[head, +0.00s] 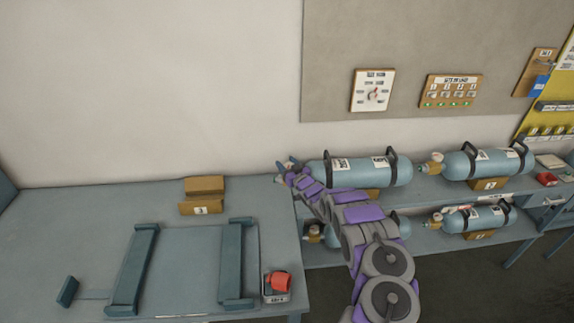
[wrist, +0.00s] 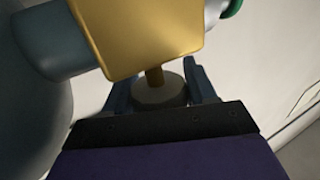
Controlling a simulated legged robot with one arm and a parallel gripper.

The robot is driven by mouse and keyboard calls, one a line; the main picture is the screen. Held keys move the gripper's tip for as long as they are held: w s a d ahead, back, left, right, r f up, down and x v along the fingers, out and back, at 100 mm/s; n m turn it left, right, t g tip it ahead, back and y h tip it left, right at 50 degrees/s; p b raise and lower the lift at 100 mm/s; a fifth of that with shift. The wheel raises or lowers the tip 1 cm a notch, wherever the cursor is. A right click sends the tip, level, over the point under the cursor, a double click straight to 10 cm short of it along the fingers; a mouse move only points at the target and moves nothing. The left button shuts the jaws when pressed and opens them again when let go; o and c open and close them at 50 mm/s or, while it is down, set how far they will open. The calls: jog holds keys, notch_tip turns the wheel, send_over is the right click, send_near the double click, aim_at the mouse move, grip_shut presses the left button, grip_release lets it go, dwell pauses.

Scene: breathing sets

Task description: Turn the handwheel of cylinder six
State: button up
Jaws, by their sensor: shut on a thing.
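In the head view a light blue cylinder (head: 370,172) with black handles lies on the upper shelf, its valve end to the left. Its number is too small to read surely. My gripper (head: 287,166) is at that valve end. In the wrist view my gripper (wrist: 157,82) has its two dark blue fingers on either side of a round, dull handwheel (wrist: 160,97), shut on it. A short stem joins the handwheel to a brass valve block (wrist: 138,35). The grey-blue body at the left (wrist: 35,110) looks like the cylinder. The fingertips are partly hidden.
More cylinders lie on the upper right (head: 487,162) and lower right (head: 480,217), and one behind my arm. A bench (head: 190,260) at left holds a frame with two bars, a wooden block (head: 202,195) and a red item (head: 278,281). Gauge panels (head: 372,90) hang behind.

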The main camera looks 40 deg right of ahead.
jog(key=shift+r, duration=0.1)
